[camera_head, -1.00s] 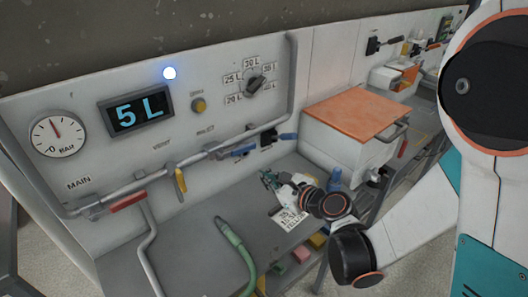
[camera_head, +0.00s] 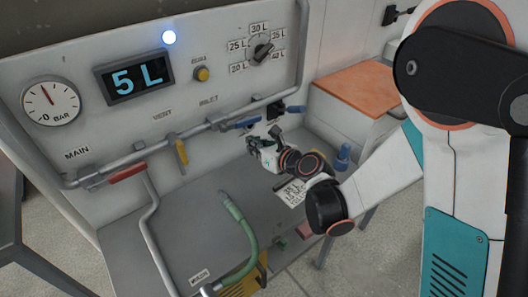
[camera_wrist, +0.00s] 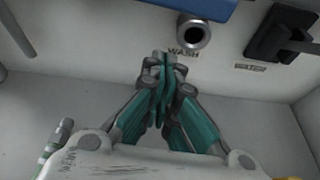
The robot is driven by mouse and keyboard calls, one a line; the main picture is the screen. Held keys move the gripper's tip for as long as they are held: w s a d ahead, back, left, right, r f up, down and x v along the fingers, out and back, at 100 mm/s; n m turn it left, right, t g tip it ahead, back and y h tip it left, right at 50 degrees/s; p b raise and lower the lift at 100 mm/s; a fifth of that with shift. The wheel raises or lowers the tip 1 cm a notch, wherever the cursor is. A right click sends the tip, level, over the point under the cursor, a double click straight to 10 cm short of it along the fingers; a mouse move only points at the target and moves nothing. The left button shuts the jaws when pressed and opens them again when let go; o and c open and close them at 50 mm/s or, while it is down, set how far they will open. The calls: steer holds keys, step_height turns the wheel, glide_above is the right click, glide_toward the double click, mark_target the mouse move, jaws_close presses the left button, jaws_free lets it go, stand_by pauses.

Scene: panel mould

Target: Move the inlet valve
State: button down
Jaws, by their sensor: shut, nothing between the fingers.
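The inlet valve, below the INLET label, has a blue lever handle (camera_head: 247,123) on the pipe along the panel. The lever lies roughly in line with the pipe. In the wrist view a blue bar (camera_wrist: 185,8), which appears to be this lever, crosses the top edge, partly cut off. My gripper (camera_head: 258,144) is just below and in front of the lever, apart from it. In the wrist view the teal fingers of my gripper (camera_wrist: 163,62) are together and empty, pointing at the panel below the WASH nozzle (camera_wrist: 193,34).
A black switch (camera_wrist: 280,38) sits right of the nozzle. The yellow vent lever (camera_head: 181,152) and red main lever (camera_head: 127,173) are to the left. A green hose (camera_head: 244,235) rises from the bench. An orange-lidded box (camera_head: 366,93) stands right. The display (camera_head: 137,76) reads 5 L.

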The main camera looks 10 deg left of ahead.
mark_target(242, 123)
steer(key=r, duration=0.4)
steer(key=shift+w, duration=0.25)
steer(key=shift+d, duration=0.1)
steer(key=shift+w+r+n+t+p, duration=0.15)
steer(key=shift+w+r+n+p, duration=0.1)
steer(key=shift+r, duration=0.3)
steer(key=shift+w+r+n+t+p, duration=0.15)
steer(key=shift+r+n, duration=0.1)
steer(key=shift+r, duration=0.25)
steer(key=shift+d+f, duration=0.1)
